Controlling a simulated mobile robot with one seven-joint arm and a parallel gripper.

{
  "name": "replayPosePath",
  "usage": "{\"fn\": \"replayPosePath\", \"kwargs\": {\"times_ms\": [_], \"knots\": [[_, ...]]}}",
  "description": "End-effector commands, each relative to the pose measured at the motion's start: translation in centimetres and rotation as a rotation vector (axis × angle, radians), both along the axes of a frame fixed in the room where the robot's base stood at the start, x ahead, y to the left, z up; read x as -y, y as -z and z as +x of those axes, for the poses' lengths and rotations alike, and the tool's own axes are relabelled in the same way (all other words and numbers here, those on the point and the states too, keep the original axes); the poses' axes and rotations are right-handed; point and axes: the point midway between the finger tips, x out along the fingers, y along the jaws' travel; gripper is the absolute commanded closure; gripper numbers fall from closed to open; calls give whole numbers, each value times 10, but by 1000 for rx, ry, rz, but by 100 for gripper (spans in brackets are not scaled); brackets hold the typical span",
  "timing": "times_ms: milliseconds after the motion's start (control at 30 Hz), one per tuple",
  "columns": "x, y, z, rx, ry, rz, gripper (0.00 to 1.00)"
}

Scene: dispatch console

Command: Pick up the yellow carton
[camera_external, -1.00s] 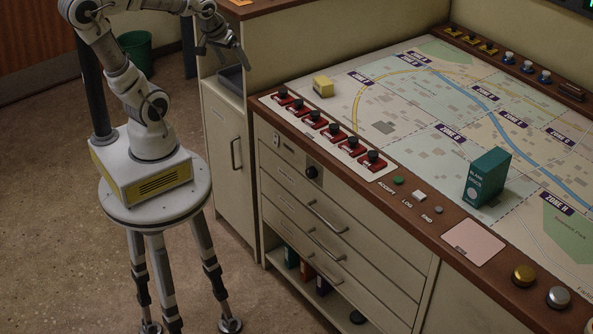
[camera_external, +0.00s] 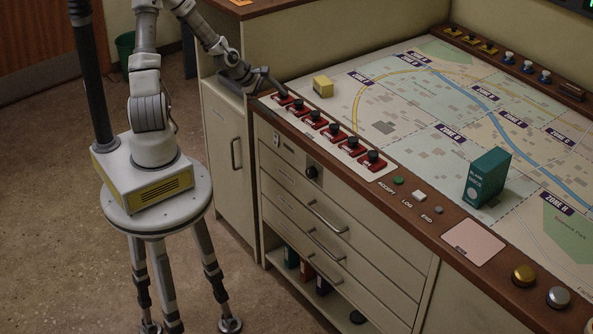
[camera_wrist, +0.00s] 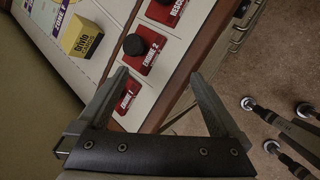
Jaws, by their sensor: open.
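The small yellow carton (camera_external: 323,86) stands on the map surface near the console's left edge, behind the row of red switches. In the wrist view the carton (camera_wrist: 82,38) is at the upper left, with dark lettering on its top. My gripper (camera_external: 268,93) is at the console's left corner, left of the carton and apart from it. In the wrist view my gripper (camera_wrist: 158,82) has its two fingers spread, with nothing held. A red switch plate shows between the fingers, below them.
Red switches with black knobs (camera_external: 333,130) line the console's front edge beside my gripper. A teal box (camera_external: 487,177) stands upright on the map farther right. The raised cabinet wall (camera_external: 330,50) rises behind the carton. The map (camera_external: 420,100) around the carton is mostly clear.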

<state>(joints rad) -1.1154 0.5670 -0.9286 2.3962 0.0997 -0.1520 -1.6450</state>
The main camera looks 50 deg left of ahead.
Motion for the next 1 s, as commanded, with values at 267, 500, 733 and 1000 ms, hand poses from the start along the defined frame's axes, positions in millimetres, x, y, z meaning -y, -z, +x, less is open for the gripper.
{"fn": "replayPosePath", "kwargs": {"times_ms": [267, 500, 733, 1000], "knots": [[-27, -19, 41, 139, -419, -480, 0], [-57, -48, 59, 235, -629, -750, 0], [-58, -46, 75, 248, -653, -787, 0], [-49, -29, 113, 248, -652, -784, 0]]}}
